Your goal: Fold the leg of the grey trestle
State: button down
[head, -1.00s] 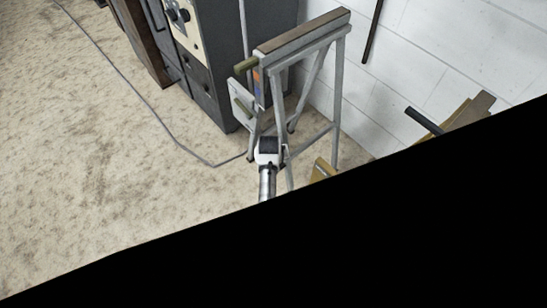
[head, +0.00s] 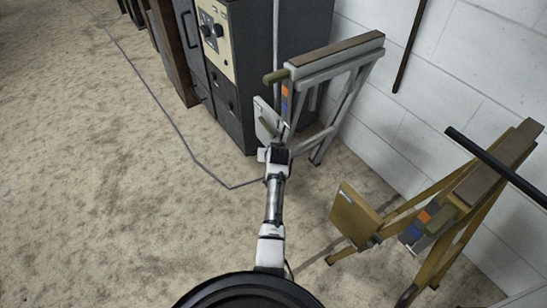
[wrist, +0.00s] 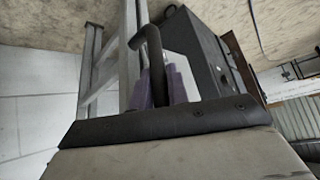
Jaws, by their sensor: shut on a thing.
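The grey trestle (head: 335,57) stands by the wall beside a dark cabinet, with a brown top bar and grey metal legs (head: 343,110). An olive lever (head: 275,76) sticks out near its top, above orange and blue labels. A pale plate (head: 266,118) hangs at its near side. My gripper (head: 278,150) is at the trestle's lower near side, just below the plate. In the wrist view, my gripper (wrist: 163,85) has purple pads around a dark bent handle (wrist: 150,45), and grey legs (wrist: 98,60) rise left of it. The leg's foot near my gripper is hidden.
A yellow trestle (head: 440,215) with a similar plate (head: 357,214) stands at the right. A dark bar (head: 495,165) crosses above it. The dark cabinet (head: 240,75) is behind my gripper. A cable (head: 185,140) lies on the floor. The floor at left is clear.

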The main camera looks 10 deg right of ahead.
jog(key=c, duration=1.5)
grip_release()
jog(key=shift+w+a+r, duration=0.2)
jog(key=shift+w+r, duration=0.05)
jog(key=shift+w, duration=0.1)
jog(key=shift+o, duration=0.6)
jog(key=shift+s+f, duration=0.1)
jog(key=d+p+v, duration=0.1)
jog(key=p+v, duration=1.2)
jog(key=p, duration=0.2)
jog(key=shift+s+a+r, duration=0.3)
jog(key=shift+a, duration=0.2)
